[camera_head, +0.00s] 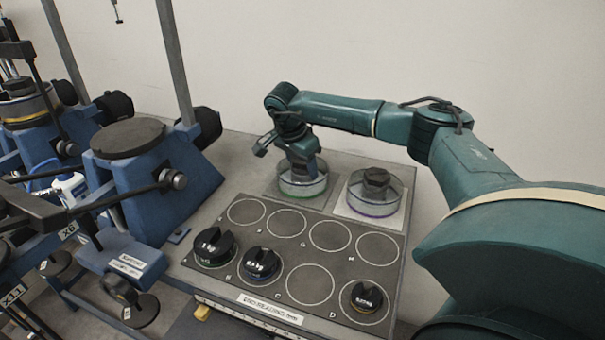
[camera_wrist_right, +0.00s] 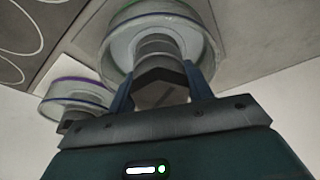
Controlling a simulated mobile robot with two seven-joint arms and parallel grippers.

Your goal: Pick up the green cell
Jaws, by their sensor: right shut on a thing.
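The green cell (camera_head: 302,188) is a round, clear-walled dish with a green ring at its base. It stands on a dark square pad at the back of the board. My right gripper (camera_head: 302,165) reaches down onto it from above and hides its top knob in the head view. In the right wrist view the green cell (camera_wrist_right: 152,18) shows its green rim, and the jaws of my right gripper (camera_wrist_right: 160,88) are shut on its dark knob. I cannot tell whether the cell is lifted off the pad. My left gripper is not in view.
A purple-ringed cell (camera_head: 375,192) stands close on the right, on a pale pad. The board (camera_head: 225,283) has empty circles and several black slotted weights (camera_head: 213,247) in front. Blue lever frames (camera_head: 140,185) crowd the left. A plain wall is behind.

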